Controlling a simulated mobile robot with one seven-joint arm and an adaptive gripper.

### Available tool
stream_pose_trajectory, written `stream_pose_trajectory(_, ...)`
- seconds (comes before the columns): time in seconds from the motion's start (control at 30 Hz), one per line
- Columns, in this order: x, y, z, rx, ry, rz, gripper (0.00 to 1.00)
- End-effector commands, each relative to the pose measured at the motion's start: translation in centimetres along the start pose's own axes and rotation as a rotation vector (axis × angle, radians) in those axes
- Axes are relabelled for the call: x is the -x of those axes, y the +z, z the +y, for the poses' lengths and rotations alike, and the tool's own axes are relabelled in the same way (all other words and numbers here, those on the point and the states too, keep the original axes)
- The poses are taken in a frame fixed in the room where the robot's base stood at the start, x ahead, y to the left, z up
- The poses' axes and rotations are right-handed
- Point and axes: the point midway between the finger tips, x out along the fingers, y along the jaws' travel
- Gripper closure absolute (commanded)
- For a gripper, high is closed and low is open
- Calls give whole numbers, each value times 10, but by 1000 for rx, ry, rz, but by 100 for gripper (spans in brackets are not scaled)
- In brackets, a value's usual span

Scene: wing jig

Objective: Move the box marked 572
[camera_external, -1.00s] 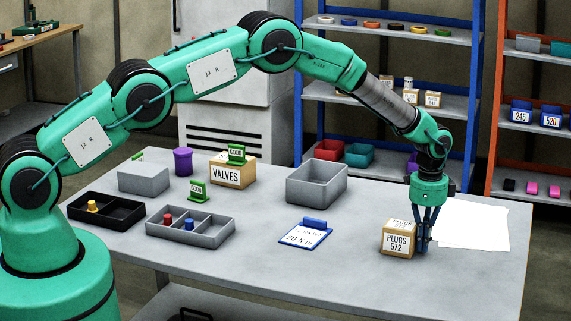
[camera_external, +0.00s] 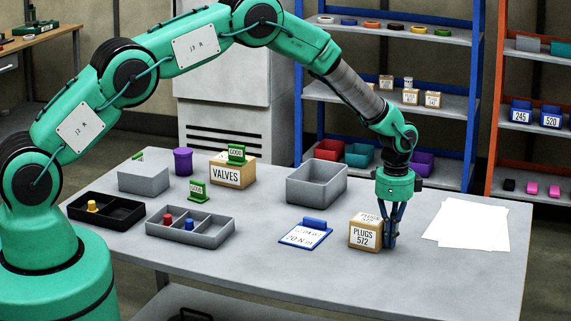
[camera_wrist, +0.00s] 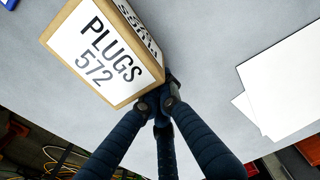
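The box marked PLUGS 572 (camera_external: 363,236) is a tan block with white labels on its front and top. It stands upright on the grey table, right of the blue clipboard. My gripper (camera_external: 390,242) points down at the box's right side, its tips low near the tabletop. In the wrist view the box (camera_wrist: 97,58) fills the upper left, and my dark fingers (camera_wrist: 165,98) come together at its near right corner. They look shut beside the box, touching it rather than around it. The exact contact at the tips is partly hidden.
White papers (camera_external: 467,226) lie to the right. The blue clipboard (camera_external: 305,235), an empty grey bin (camera_external: 316,186), a VALVES box (camera_external: 231,172) and a divided grey tray (camera_external: 209,237) stand to the left. The table front is clear.

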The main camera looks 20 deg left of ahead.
Motion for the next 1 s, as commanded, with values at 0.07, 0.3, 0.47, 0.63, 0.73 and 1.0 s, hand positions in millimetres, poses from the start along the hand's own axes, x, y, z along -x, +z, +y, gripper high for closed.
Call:
stream_pose_trajectory(0.07,0,0,0,0,0,0,100)
stream_pose_trajectory(0.3,-1,-8,0,-1,-1,1,100)
stream_pose_trajectory(0.47,-2,-23,0,-1,-1,1,100)
stream_pose_trajectory(0.63,1,-42,0,-1,-1,1,100)
stream_pose_trajectory(0.73,21,-41,-1,0,-2,2,100)
stream_pose_trajectory(1.0,67,-40,-1,0,-1,1,100)
